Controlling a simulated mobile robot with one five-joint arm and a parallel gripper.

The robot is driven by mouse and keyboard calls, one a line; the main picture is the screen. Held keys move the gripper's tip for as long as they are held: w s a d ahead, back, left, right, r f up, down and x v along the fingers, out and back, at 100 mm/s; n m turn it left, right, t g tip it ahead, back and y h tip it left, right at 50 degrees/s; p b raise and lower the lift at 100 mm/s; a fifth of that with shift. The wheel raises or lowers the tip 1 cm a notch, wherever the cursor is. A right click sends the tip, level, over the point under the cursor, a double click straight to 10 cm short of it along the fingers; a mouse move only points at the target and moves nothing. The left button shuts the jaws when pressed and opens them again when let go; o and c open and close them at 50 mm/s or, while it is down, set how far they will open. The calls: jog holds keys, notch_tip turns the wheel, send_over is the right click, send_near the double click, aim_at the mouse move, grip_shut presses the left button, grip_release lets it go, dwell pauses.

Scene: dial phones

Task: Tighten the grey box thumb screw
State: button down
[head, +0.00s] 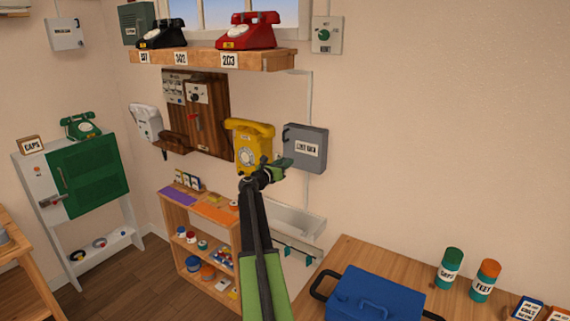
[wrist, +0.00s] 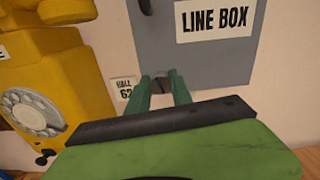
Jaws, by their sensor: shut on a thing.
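The grey box (head: 313,140) hangs on the wall with a "LINE BOX" label. It fills the upper right of the wrist view (wrist: 198,61). My gripper (head: 286,164) reaches up to its lower left corner. In the wrist view my gripper's two green fingers (wrist: 162,78) stand at the box's lower edge, shut on a small dark piece (wrist: 161,83) between their tips, which looks like the thumb screw. Most of the screw is hidden by the fingers, so its turn cannot be told.
A white trough (head: 300,222) sits below. A workbench (head: 335,262) with a blue toolbox (head: 365,295) stands at front right.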

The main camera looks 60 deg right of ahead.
jog(key=shift+m, duration=0.3)
jog(key=shift+a+f+n, duration=0.1)
jog(key=shift+f+n, duration=0.05)
jog(key=shift+n, duration=16.35)
